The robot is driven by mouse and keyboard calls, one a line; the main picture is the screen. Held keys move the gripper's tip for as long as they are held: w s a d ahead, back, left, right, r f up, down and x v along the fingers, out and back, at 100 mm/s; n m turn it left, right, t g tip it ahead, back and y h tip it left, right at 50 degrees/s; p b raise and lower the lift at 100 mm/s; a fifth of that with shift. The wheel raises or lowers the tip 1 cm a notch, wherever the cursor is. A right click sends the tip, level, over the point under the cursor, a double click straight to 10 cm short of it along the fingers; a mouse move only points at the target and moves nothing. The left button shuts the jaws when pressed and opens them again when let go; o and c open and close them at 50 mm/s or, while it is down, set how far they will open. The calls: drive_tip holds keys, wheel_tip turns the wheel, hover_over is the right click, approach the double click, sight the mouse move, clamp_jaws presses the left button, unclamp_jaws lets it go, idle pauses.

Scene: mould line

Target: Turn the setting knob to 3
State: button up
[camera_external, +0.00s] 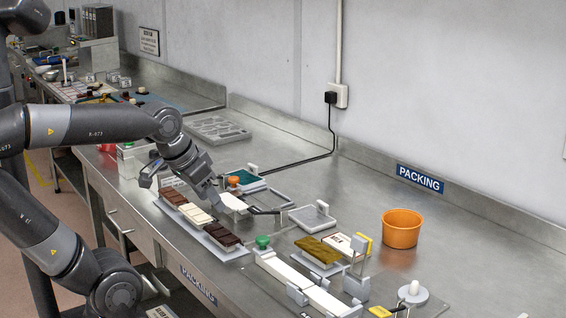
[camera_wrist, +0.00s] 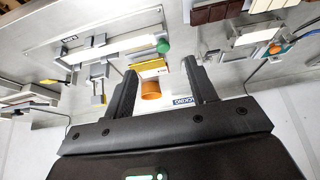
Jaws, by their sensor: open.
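My gripper (camera_external: 182,190) is open above the row of chocolate bars, with its jaws spread wide. In the wrist view the gap between its fingers (camera_wrist: 160,70) holds nothing. I cannot tell for sure which control is the setting knob, and no numbers on a dial are readable. An orange knob (camera_external: 234,180) sits by a teal plate, right of my gripper; it also shows in the wrist view (camera_wrist: 275,48). A green knob (camera_external: 263,242) stands at the end of a pale rail and shows in the wrist view (camera_wrist: 164,47). A white knob on a round base (camera_external: 412,290) is at front right.
Brown and white bars lie on a tray (camera_external: 226,251) beneath my gripper. An orange tub (camera_external: 401,229) stands at right. Small frames and a black cable (camera_external: 312,159) lie behind. The bench behind the tub is clear; a wall with a PACKING sign (camera_external: 420,178) bounds it.

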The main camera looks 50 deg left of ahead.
drive_tip(key=w+a+r+n+y, duration=0.1)
drive_tip(key=w+a+r, duration=0.1)
drive_tip(key=w+a, duration=0.25)
drive_tip(key=w+a+r+n, duration=0.1)
drive_tip(key=w+a+r, duration=0.2)
drive_tip(key=w+a, duration=0.15)
drive_tip(key=w+a+r+n+g+y, duration=0.1)
drive_tip(key=w+a, duration=0.3)
drive_tip(key=a, duration=0.3)
drive_tip(key=w+a+n, duration=0.1)
drive_tip(key=w+a, duration=0.2)
drive_tip(key=a, duration=0.4)
drive_tip(key=n+g+y, duration=0.1)
drive_tip(key=n, duration=0.4)
approach(153, 152)
drive_tip(key=x, duration=0.9)
drive_tip(key=shift+w+a+r, duration=0.2)
drive_tip(key=shift+w+a, duration=0.05)
drive_tip(key=shift+c, duration=0.2)
drive_tip(key=c, duration=0.9)
